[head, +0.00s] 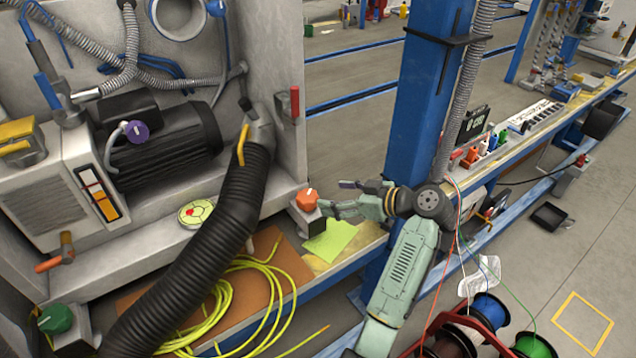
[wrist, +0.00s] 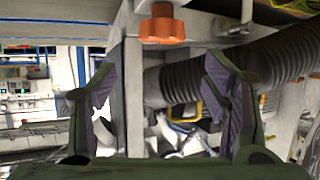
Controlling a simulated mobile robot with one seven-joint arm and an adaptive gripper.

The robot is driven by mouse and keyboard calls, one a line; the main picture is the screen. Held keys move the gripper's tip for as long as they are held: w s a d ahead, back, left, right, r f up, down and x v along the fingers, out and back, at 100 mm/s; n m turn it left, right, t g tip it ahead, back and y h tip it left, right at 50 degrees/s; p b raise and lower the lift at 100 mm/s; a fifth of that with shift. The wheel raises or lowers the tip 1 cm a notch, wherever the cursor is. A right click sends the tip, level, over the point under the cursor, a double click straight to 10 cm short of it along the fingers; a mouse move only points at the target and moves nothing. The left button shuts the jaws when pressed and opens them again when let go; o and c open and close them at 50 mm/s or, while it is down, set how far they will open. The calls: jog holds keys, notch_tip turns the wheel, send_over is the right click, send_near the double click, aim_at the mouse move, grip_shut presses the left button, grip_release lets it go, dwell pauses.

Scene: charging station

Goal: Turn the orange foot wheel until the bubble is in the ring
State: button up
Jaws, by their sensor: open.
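The orange foot wheel (head: 307,199) sits on a grey block at the right front corner of the machine. My gripper (head: 333,194) is open and empty just to its right, with its fingers pointing toward it. In the wrist view the orange wheel (wrist: 162,29) shows at the top, above the gap between the two open fingers (wrist: 157,82); it appears apart from them. The round level (head: 196,212) lies left of the wheel, with a yellow-green face and a red mark. It is too small to tell where the bubble sits against the ring.
A green wheel (head: 55,319) and a purple knob (head: 138,132) are farther left. Yellow cable (head: 215,308) lies coiled below. A green sheet (head: 331,240) lies below my gripper.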

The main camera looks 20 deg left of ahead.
aim_at(309, 197)
jog(key=shift+g, duration=0.3)
jog(key=x, duration=0.3)
jog(key=p+x, duration=0.1)
jog(key=x, duration=0.2)
jog(key=p+x, duration=0.1)
jog(key=x, duration=0.3)
jog(key=shift+d+f, duration=0.1)
jog(key=shift+f, duration=0.3)
jog(key=c, duration=1.2)
jog(key=shift+o, duration=0.2)
